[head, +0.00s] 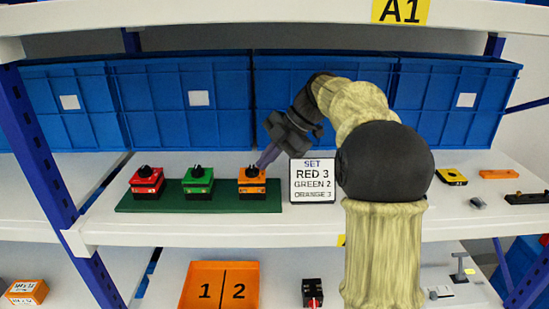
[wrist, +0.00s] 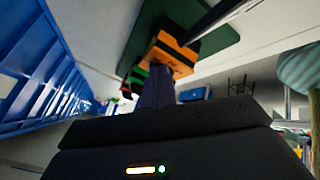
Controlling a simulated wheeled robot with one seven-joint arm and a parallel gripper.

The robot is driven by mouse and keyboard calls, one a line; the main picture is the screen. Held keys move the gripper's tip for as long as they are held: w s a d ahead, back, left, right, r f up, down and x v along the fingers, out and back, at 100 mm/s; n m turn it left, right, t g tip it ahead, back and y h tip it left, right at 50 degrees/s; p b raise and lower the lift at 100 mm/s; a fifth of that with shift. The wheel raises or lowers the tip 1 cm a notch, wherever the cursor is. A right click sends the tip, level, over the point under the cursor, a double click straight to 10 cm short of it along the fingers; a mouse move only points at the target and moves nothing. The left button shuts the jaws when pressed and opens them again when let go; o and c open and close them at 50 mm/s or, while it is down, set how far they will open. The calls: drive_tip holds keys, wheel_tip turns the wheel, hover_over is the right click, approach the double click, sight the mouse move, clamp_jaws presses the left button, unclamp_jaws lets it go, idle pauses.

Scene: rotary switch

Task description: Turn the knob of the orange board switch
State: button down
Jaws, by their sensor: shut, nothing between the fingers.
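The orange switch (head: 252,190) is the right-hand one of three on a green board (head: 222,200) on the shelf. Its black knob (head: 252,171) shows on top in the head view; I cannot read its setting. The red switch (head: 147,187) and the green switch (head: 198,187) stand to its left. My gripper (head: 265,162) is shut and empty, its fingertips just right of and behind the orange knob. I cannot tell whether they touch it. In the wrist view the fingers (wrist: 157,85) point at the orange switch (wrist: 172,55) and partly cover it.
A sign (head: 312,181) reading SET, RED 3, GREEN 2, ORANGE 3 stands right of the board. Blue crates (head: 190,103) line the back. A yellow item (head: 451,176) and several small items lie at right. An orange tray (head: 218,285) is on the lower shelf.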

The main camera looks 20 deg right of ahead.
drive_tip(key=shift+w+a+r, duration=0.1)
drive_tip(key=shift+w+a, duration=0.15)
drive_tip(key=shift+w, duration=0.25)
drive_tip(key=shift+w+a, duration=0.15)
drive_tip(key=shift+w, duration=0.05)
drive_tip(key=shift+w, duration=0.25)
drive_tip(key=shift+s+a, duration=0.1)
drive_tip(key=shift+a, duration=0.05)
drive_tip(key=shift+s+f+b, duration=0.15)
drive_tip(key=shift+f+b, duration=0.05)
drive_tip(key=shift+b, duration=0.15)
